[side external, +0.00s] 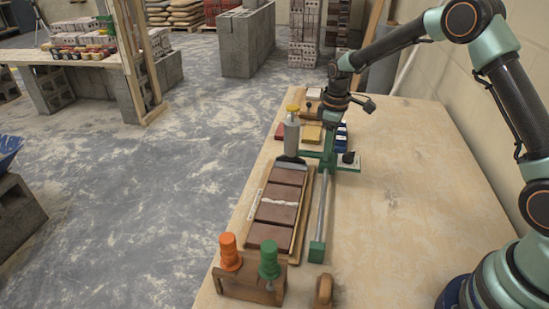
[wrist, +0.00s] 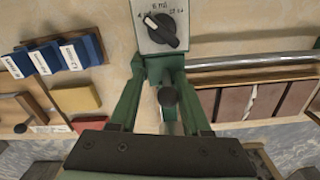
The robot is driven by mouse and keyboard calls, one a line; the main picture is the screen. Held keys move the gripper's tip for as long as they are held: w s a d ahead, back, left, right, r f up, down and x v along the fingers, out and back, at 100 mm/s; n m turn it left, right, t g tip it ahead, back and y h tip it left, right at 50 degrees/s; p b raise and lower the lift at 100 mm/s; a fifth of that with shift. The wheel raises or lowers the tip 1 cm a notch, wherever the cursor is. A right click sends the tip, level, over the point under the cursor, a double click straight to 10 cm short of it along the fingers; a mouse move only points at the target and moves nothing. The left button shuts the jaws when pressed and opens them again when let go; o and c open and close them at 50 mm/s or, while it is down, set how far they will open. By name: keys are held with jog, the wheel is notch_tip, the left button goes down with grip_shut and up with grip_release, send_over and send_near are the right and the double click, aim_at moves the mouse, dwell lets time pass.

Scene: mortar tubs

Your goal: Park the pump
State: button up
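My gripper (side external: 330,155) reaches down from the wrist to a green carriage at the far end of a silver rail (side external: 322,205). In the wrist view its two green fingers (wrist: 161,68) stand on either side of the carriage, beside a dial plate (wrist: 155,12) with a black knob; whether they are clamped is unclear. A small black ball (wrist: 167,97) shows between the fingers. The likely pump, a grey cylinder with a yellow top (side external: 292,135), stands upright left of the carriage, above the far end of a wooden tray (side external: 299,235) of brown tiles. A white streak crosses the tiles.
A wooden block (side external: 235,287) with orange and green handles stands at the bench's near edge, with a small wooden piece (side external: 323,292) beside it. Blue boxes (wrist: 82,52) and a yellow block (wrist: 77,100) lie beyond the carriage. The bench right of the rail is clear.

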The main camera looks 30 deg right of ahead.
jog(key=shift+s+a, duration=0.1)
jog(key=shift+r, duration=0.1)
notch_tip(320, 180, up, 12)
jog(key=shift+f, duration=0.25)
jog(key=shift+r, duration=0.2)
dwell(0.4)
jog(key=shift+s+r, duration=0.15)
jog(key=shift+r, duration=0.15)
jog(key=s+a+r+m+t, duration=0.2)
jog(key=s+r+m, duration=0.1)
jog(key=s, duration=0.7)
jog(key=s+a+r+m+t, duration=0.2)
jog(key=s+m+t, duration=0.1)
jog(key=s, duration=0.7)
jog(key=shift+s+a+r+m, duration=0.2)
jog(key=shift+s+r+m, duration=0.1)
jog(key=shift+r, duration=0.1)
